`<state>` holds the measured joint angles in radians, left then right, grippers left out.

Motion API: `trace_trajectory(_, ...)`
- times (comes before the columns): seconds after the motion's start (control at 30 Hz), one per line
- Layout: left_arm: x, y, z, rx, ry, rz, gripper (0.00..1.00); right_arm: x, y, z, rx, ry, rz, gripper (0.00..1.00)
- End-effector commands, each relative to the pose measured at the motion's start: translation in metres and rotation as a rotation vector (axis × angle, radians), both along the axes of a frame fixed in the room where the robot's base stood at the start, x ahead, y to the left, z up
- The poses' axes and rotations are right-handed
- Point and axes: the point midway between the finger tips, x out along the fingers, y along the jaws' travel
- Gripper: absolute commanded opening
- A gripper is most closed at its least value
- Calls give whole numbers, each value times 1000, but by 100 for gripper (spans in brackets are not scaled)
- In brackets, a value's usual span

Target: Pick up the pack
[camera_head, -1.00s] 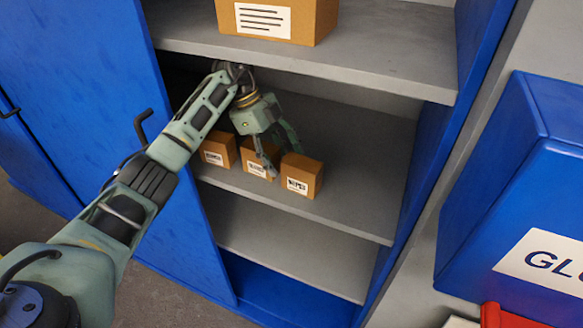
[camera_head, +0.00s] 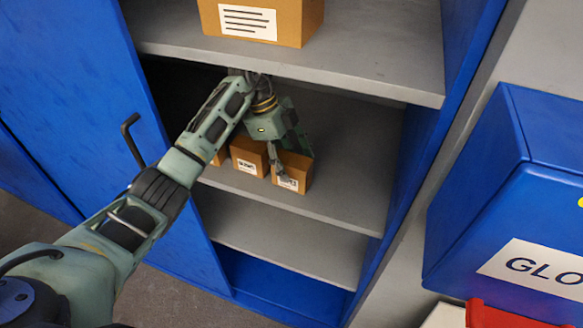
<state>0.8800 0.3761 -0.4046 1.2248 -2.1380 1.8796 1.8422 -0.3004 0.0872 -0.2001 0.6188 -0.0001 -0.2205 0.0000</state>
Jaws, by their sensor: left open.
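Three small brown packs with white labels stand in a row on the middle shelf (camera_head: 335,203) of the blue cabinet. The right pack (camera_head: 297,182) is partly covered by my left gripper (camera_head: 292,165). The middle pack (camera_head: 249,155) is in plain view, and only a sliver of the left pack (camera_head: 218,157) shows past my arm. My left gripper is open and points down at the right pack, with one finger in front of its labelled face and the other near its back edge. I cannot tell whether the fingers touch it.
A larger brown box (camera_head: 300,22) stands on the upper shelf (camera_head: 375,72), just above my arm. The blue cabinet door (camera_head: 75,95) with a black handle is open at left. A blue glove box (camera_head: 510,200) hangs at right. The middle shelf is clear right of the packs.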

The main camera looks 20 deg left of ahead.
Motion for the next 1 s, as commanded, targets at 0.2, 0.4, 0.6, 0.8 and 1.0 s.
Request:
trace_trajectory(0.2,-4,-20,-18,-2,5,0,61,6,14,21,17,-10,-4,61)
trace_trajectory(0.4,-3,-22,-28,-1,0,1,61,5,13,21,16,-8,-5,61)
trace_trajectory(0.6,-3,-22,-28,0,0,0,55,3,11,21,13,-5,-4,61)
trace_trajectory(0.8,-3,-21,-27,0,0,0,37,0,4,20,4,0,-2,61)
trace_trajectory(1.0,-3,-21,-27,0,0,0,20,0,2,20,3,1,-2,61)
